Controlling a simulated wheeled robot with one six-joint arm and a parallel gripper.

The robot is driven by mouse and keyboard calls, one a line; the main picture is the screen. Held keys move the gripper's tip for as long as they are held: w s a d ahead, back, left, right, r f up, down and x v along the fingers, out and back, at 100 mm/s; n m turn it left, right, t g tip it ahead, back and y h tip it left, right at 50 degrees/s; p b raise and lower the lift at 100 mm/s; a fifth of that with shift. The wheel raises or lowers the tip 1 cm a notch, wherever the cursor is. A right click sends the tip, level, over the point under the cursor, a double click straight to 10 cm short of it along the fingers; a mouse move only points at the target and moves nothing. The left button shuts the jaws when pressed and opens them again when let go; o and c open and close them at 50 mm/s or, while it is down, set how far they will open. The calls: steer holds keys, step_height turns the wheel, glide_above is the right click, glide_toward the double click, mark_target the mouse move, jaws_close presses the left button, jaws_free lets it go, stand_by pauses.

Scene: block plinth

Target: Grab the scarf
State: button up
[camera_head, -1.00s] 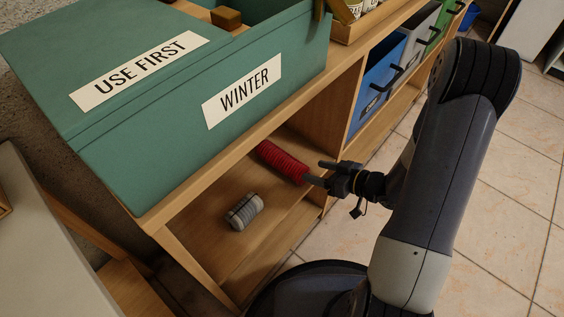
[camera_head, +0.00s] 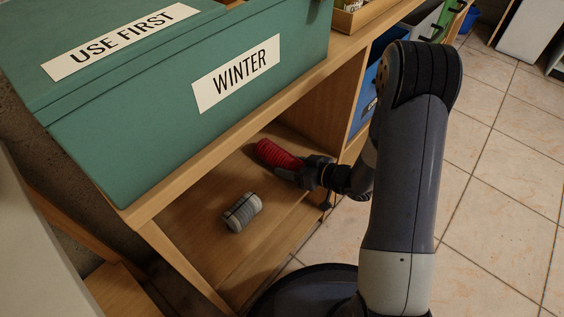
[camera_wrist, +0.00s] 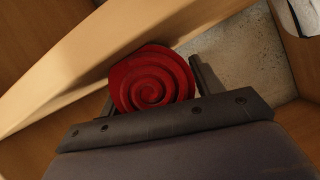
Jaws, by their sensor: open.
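A red rolled scarf (camera_head: 277,155) lies on the lower shelf of the wooden unit, below the green box. In the wrist view its spiral end (camera_wrist: 151,82) faces the camera. My gripper (camera_head: 294,170) is at the scarf's near end, and its jaws are open. In the wrist view one finger (camera_wrist: 200,75) shows at the right of the roll and the other is partly hidden at its lower left. The roll sits between them. I cannot tell whether either finger touches it.
A grey roll (camera_head: 242,212) with a dark band lies on the same shelf (camera_head: 205,190), to the left. A green box (camera_head: 170,120) marked WINTER stands on top of the unit. An upright wooden divider (camera_head: 335,95) is close to the right of the scarf.

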steer(key=shift+c, duration=0.4)
steer(key=c, duration=0.7)
